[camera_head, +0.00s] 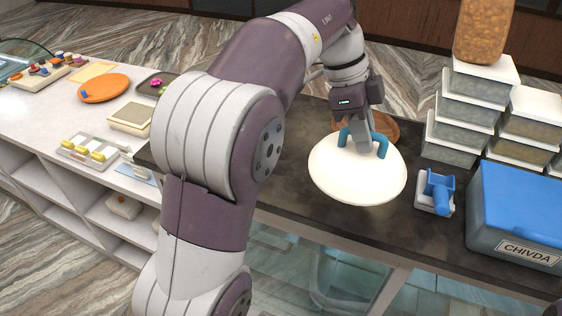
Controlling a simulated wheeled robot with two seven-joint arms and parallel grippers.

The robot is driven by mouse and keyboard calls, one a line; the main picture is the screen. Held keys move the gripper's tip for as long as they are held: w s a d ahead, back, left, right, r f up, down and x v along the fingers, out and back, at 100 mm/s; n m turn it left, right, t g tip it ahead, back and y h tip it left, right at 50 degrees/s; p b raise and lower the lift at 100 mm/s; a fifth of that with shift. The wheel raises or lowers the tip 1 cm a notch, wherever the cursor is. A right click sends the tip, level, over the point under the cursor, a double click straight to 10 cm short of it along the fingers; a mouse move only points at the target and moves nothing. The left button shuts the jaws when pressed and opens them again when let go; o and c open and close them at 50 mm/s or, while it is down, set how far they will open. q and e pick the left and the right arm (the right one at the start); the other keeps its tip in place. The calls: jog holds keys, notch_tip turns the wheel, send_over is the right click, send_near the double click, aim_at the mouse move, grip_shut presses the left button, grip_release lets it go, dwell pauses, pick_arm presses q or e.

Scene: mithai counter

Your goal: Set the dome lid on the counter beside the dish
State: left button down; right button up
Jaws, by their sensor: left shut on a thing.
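The dome lid (355,175) is white and round, with a blue handle on top. My left gripper (362,136) is shut on that handle from above. The lid is in front of a round brown dish (384,124) and hides its near part; what lies in the dish is hidden. I cannot tell whether the lid touches the dark counter (290,195) or hangs just above it. My right gripper is not in view.
Right of the lid stand a blue-handled tool (436,190), a blue-lidded CHIVDA box (520,215) and stacked clear containers (465,115). A white counter (40,115) at left holds an orange plate (104,88) and trays. Dark counter left of the lid looks clear.

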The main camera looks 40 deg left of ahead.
pick_arm(q)
jog(key=a+f+p, duration=0.1)
jog(key=a+f, duration=0.2)
jog(key=w+a+f+p, duration=0.1)
jog(key=a+f, duration=0.2)
jog(key=a+f+p, duration=0.1)
jog(key=a+f, duration=0.2)
jog(key=shift+w+a+f+p, duration=0.15)
jog(key=shift+w+p, duration=0.1)
jog(key=shift+p, duration=0.05)
jog(key=shift+w+a+f, duration=0.1)
jog(key=shift+f, duration=0.05)
jog(key=shift+f, duration=0.1)
jog(key=c, duration=1)
grip_release()
